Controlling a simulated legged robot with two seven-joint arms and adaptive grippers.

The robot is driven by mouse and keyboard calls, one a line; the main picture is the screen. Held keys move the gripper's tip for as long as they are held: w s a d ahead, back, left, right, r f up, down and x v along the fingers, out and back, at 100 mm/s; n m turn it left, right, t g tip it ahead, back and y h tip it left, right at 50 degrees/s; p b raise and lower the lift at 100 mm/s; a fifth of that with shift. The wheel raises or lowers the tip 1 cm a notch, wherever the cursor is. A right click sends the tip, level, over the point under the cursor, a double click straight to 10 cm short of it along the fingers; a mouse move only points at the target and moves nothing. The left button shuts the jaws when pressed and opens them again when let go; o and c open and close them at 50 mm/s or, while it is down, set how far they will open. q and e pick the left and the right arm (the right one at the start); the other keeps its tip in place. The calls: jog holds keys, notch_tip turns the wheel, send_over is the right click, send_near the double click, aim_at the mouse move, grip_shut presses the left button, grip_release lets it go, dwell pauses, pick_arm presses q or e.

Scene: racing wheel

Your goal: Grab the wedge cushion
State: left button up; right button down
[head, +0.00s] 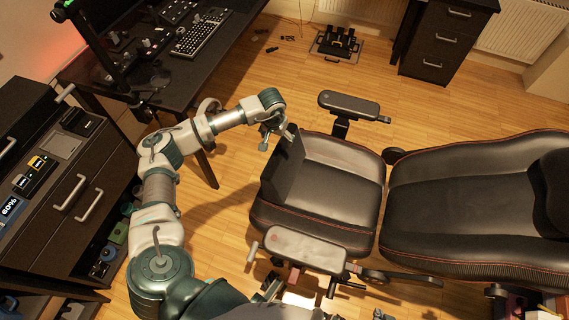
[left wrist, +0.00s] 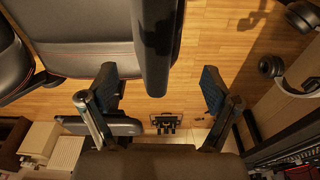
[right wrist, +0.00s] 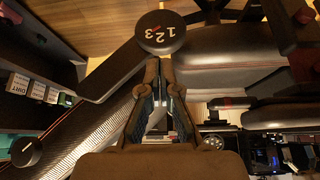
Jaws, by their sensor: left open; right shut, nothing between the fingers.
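The wedge cushion (head: 284,168) is a dark slab standing tilted along the front edge of the black chair seat (head: 335,178). In the left wrist view the cushion (left wrist: 156,45) shows as a dark upright piece, its lower end in line with the space between my fingers. My left gripper (head: 276,133) is open and empty, close to the cushion's far end; the left wrist view shows its spread fingers (left wrist: 158,82). I cannot tell whether it touches the cushion. My right gripper (right wrist: 158,75) is shut and empty, below a round dark disc marked "123" (right wrist: 160,33).
The chair's armrests (head: 348,105) and (head: 303,250) flank the seat; its backrest (head: 470,195) extends right. A desk (head: 215,55) with a keyboard and a drawer cabinet (head: 75,185) are at left. Pedals (head: 336,43) stand on the floor behind.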

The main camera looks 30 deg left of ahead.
aim_at(280, 150)
pick_arm(q)
jog(key=f, duration=0.3)
jog(key=w+f, duration=0.1)
jog(key=f, duration=0.1)
jog(key=shift+d+f+b, duration=0.2)
jog(key=shift+d+b, duration=0.2)
jog(key=shift+a+f, duration=0.3)
jog(key=shift+f, duration=0.25)
jog(key=f, duration=0.1)
jog(key=f+b, duration=0.1)
jog(key=f, duration=0.1)
jog(key=w+f, duration=0.1)
jog(key=f, duration=0.1)
jog(key=shift+d, duration=0.1)
jog(key=shift+d+r, duration=0.15)
jog(key=shift+d, duration=0.05)
jog(key=shift+c, duration=0.9)
jog(key=shift+a, duration=0.35)
grip_shut()
pick_arm(e)
jog(key=w+a+r+t+y, duration=0.1)
jog(key=w+a+r+t, duration=0.2)
jog(key=w, duration=0.4)
jog(key=shift+w+t, duration=0.15)
jog(key=shift+t, duration=0.75)
